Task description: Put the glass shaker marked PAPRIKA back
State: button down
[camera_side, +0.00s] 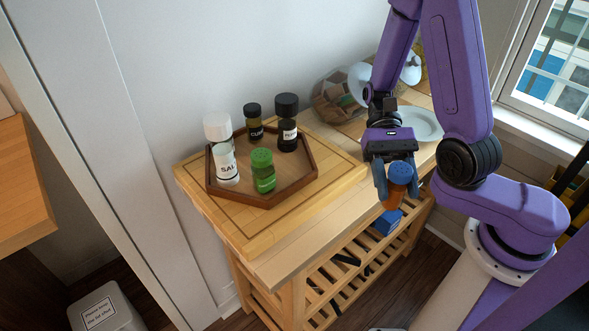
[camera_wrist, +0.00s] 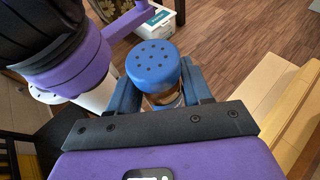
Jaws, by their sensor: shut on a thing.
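An orange-brown glass shaker with a blue cap (camera_side: 399,180) is held between the fingers of my gripper (camera_side: 396,183), in the air just past the front edge of the wooden cart. Its blue, holed lid (camera_wrist: 153,64) shows in the wrist view between the two fingers (camera_wrist: 163,92). No label can be read on it. A wooden hexagonal tray (camera_side: 290,192) on the cart holds a white-capped salt shaker (camera_side: 224,160), a green shaker (camera_side: 263,172), a dark-capped shaker (camera_side: 254,124) and a black-capped one (camera_side: 288,130). The tray's right front part is bare.
The tray sits on a wooden board (camera_side: 330,181) on the slatted cart. The wall is close behind.

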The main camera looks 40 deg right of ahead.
jog(key=w+r+m+t+y, duration=0.5)
jog(key=w+r+m+t, duration=0.45)
jog(key=m+t, duration=0.35)
jog(key=w+a+f, duration=0.1)
jog(key=w+f, duration=0.2)
jog(key=w, duration=0.1)
jog(key=w+a+f, duration=0.2)
jog(key=w+f, duration=0.1)
jog(key=w, duration=0.1)
jog(key=w+a+f, duration=0.2)
jog(key=w, duration=0.2)
jog(key=shift+a+f, duration=0.1)
jog(key=shift+f, duration=0.3)
jog(key=shift+w+f, duration=0.15)
jog(key=shift+f, duration=1.45)
jog(key=shift+f, duration=0.15)
jog(key=shift+c, duration=2.4)
grip_release()
